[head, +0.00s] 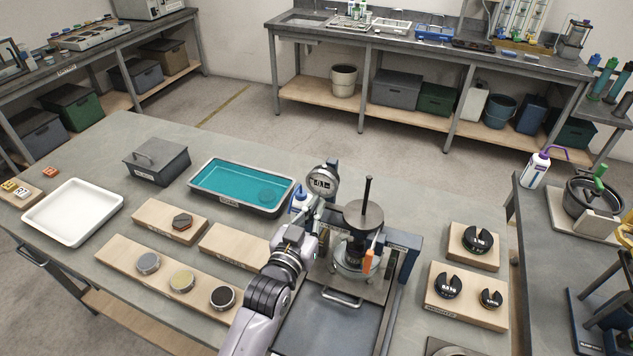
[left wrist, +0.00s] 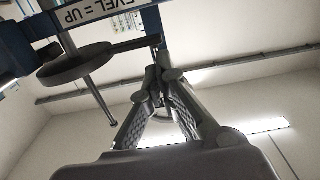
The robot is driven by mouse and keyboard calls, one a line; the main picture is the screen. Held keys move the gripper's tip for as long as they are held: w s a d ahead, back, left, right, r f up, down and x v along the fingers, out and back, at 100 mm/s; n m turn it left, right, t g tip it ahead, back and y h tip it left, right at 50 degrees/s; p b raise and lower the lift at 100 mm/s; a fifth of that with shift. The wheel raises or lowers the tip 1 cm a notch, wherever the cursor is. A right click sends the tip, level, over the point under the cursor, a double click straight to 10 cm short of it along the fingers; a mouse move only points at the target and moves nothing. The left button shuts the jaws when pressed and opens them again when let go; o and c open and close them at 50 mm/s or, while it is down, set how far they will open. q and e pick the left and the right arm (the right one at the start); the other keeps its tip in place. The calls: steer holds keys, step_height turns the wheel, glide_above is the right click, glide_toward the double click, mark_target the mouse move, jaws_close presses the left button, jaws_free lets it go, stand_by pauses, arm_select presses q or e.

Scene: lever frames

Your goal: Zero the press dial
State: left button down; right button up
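The press dial (head: 322,181) is a round pale-faced gauge in a dark rim, at the back left of the press (head: 345,262). My left gripper (head: 309,207) is just below and in front of the dial. Whether it touches the dial cannot be told. In the left wrist view the two fingers (left wrist: 161,76) lean together and their tips meet, with nothing clearly held between them. The press's round plate (left wrist: 75,60) and rod are left of the fingers there. The dial's reading is too small to make out. My right gripper is out of view.
A teal-filled tray (head: 204,174) and a white tray (head: 45,229) lie left of the press. Wooden boards hold discs (head: 182,282) at left and black slotted weights (head: 449,286) at right.

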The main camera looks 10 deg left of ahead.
arm_select(q)
steer(key=shift+d+r+p, duration=0.55)
steer(key=shift+d+r, duration=0.15)
steer(key=shift+d, duration=0.15)
steer(key=shift+d+p, duration=0.3)
steer(key=shift+s+f, duration=0.1)
steer(key=s+p, duration=0.1)
steer(key=s+f, duration=0.1)
steer(key=s, duration=0.1)
steer(key=s+p, duration=0.1)
steer(key=s, duration=0.1)
steer(key=shift+s+a+f+p, duration=0.2)
steer(key=shift+s+a+p, duration=0.05)
steer(key=shift+a+p, duration=0.1)
steer(key=shift+w, duration=0.1)
